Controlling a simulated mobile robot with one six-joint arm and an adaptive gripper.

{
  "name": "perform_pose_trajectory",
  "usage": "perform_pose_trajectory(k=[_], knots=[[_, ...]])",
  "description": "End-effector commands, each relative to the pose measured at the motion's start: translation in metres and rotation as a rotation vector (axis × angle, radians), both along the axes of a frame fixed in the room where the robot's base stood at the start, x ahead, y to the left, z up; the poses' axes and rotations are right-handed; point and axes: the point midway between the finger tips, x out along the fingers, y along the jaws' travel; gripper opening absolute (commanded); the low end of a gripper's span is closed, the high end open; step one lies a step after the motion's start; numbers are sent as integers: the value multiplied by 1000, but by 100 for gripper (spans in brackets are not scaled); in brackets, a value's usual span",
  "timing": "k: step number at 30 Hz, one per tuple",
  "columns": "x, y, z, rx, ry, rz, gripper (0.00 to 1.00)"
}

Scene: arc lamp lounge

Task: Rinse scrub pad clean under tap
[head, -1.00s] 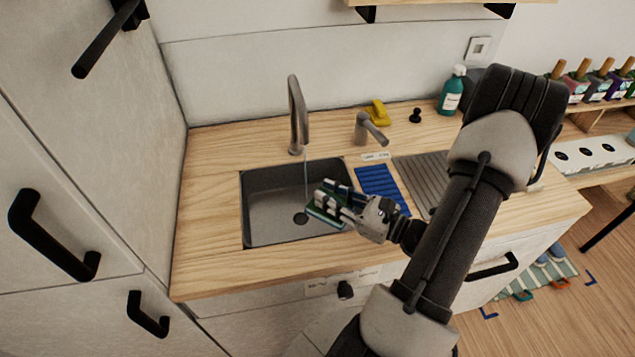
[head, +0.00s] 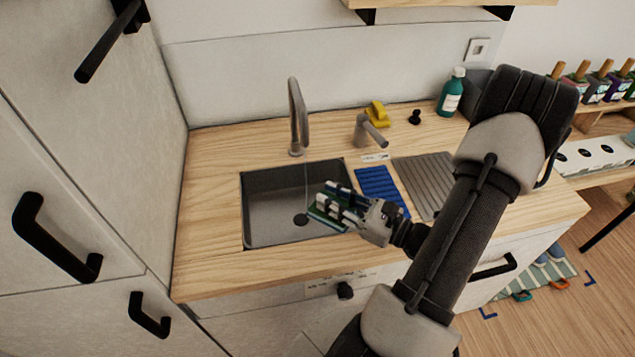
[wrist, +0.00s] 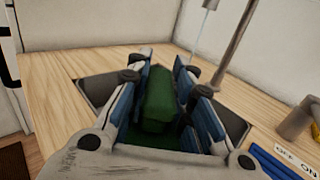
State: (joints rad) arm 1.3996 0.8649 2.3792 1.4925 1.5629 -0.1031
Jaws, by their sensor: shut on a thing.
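My gripper (head: 334,206) is shut on the scrub pad (head: 318,214), over the right part of the sink basin (head: 262,220). In the wrist view the pad (wrist: 160,98) is a green block between the two blue-lined fingers (wrist: 152,105). The tap (head: 297,115) stands behind the sink. A thin stream of water (head: 306,175) falls from its spout, just left of the pad and seemingly apart from it. The tap lever (head: 366,131) stands to the right, behind a small label; an OFF/ON label (wrist: 297,162) shows in the wrist view. The pad's underside is hidden.
A blue ribbed mat (head: 378,186) and a grey ribbed drainboard (head: 428,182) lie right of the sink. A yellow object (head: 377,113), a black stopper (head: 414,117) and a teal bottle (head: 451,94) stand behind. The counter left of the sink is clear.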

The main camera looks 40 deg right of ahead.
Motion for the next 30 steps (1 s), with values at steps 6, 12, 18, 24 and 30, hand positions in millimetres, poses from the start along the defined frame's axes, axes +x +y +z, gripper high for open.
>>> perform_pose_trajectory(k=[6,12,18,24,30], knots=[[-17,6,17,1,-1,-2,0],[-30,11,29,0,-1,-2,0],[-36,15,32,1,0,0,0],[-36,15,31,0,0,0,0],[-36,15,31,0,0,0,0]])
